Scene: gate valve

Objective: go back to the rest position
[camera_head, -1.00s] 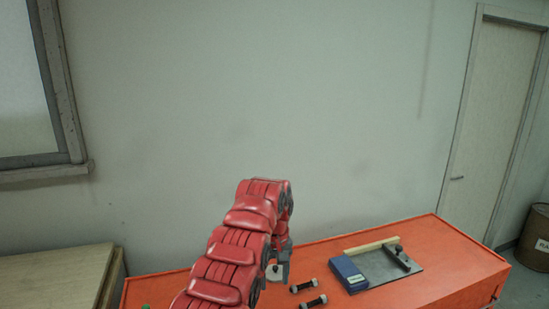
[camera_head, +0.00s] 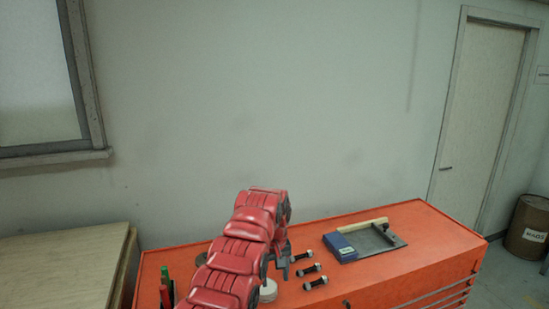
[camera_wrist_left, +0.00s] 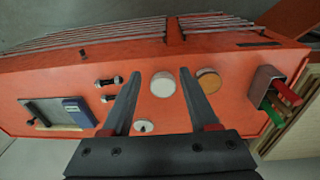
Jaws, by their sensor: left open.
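My left arm, red and segmented, comes up over the front of the orange cabinet in the head view. My left gripper (camera_head: 283,268) shows there only in part, behind the arm. In the left wrist view the gripper (camera_wrist_left: 159,80) is open, with its two dark fingers spread and nothing held between them. Below the fingers is the orange cabinet top (camera_wrist_left: 235,110), with a white round part (camera_wrist_left: 163,84) and a tan round part (camera_wrist_left: 208,80). My right gripper is in neither view.
On the cabinet (camera_head: 400,270) lie several dark bolts (camera_head: 308,270) and a grey plate with a blue box (camera_head: 340,246). Red and green handles (camera_head: 165,285) stand at the left. A wooden top (camera_head: 60,270) is further left, a barrel (camera_head: 528,228) far right.

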